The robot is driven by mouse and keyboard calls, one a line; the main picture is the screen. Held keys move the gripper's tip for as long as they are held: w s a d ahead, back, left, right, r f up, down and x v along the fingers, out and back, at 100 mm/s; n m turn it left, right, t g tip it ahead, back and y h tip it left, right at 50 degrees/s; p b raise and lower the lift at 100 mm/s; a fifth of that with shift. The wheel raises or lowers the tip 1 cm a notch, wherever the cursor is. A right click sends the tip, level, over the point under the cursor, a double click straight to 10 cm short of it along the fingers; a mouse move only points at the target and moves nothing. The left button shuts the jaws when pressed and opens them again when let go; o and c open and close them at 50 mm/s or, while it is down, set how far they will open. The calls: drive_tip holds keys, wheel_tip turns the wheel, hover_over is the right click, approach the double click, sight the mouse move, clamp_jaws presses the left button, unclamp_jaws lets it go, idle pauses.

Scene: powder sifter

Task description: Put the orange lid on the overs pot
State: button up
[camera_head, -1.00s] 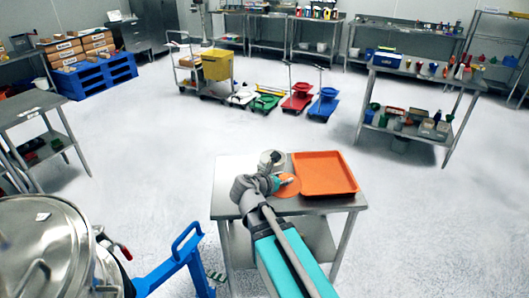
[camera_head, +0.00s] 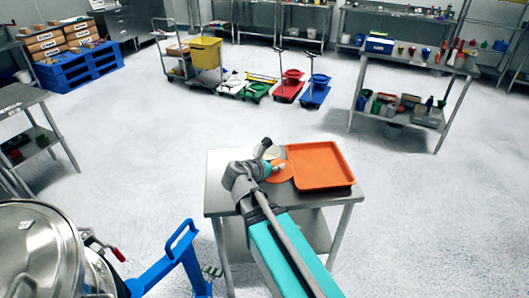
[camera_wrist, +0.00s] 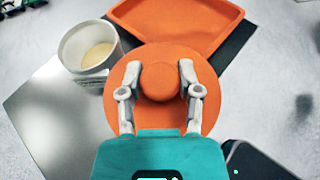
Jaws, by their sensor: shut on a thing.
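The orange lid (camera_wrist: 160,82) is a round disc with a raised knob, in the middle of the wrist view. My gripper (camera_wrist: 160,78) is shut on the knob, one finger on each side. In the head view the lid (camera_head: 283,172) shows at the end of my arm, over the small steel table. The overs pot (camera_wrist: 92,48) is a white, open-topped pot with pale powder inside and a label on its side. It stands upright left of the lid in the wrist view. In the head view the pot (camera_head: 266,152) is partly hidden by my gripper.
An orange tray (camera_wrist: 180,20) lies beside the lid on the steel table (camera_head: 300,198); the lid overlaps its near edge in the wrist view. A steel vessel (camera_head: 38,250) and a blue frame (camera_head: 170,262) stand at the lower left. The surrounding floor is mostly clear.

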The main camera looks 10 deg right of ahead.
drive_tip(key=w+d+r+m+g+h+p, duration=0.1)
drive_tip(key=w+d+r+p, duration=0.2)
drive_tip(key=r+p, duration=0.5)
drive_tip(key=shift+w+d+r+m+g, duration=0.25)
drive_tip(key=shift+r+m+g, duration=0.05)
drive_tip(key=shift+r, duration=0.1)
drive_tip(key=w+a+f+b, duration=0.3)
drive_tip(key=w+f+b, duration=0.5)
drive_tip(key=w, duration=0.5)
drive_tip(key=shift+f+b, duration=0.35)
drive_tip(key=shift+f, duration=0.2)
drive_tip(key=shift+d, duration=0.1)
drive_tip(key=shift+w+f+b, duration=0.2)
drive_tip(key=shift+f+b, duration=0.8)
drive_tip(key=shift+w+f+b, duration=0.15)
drive_tip(key=shift+f+b, duration=0.85)
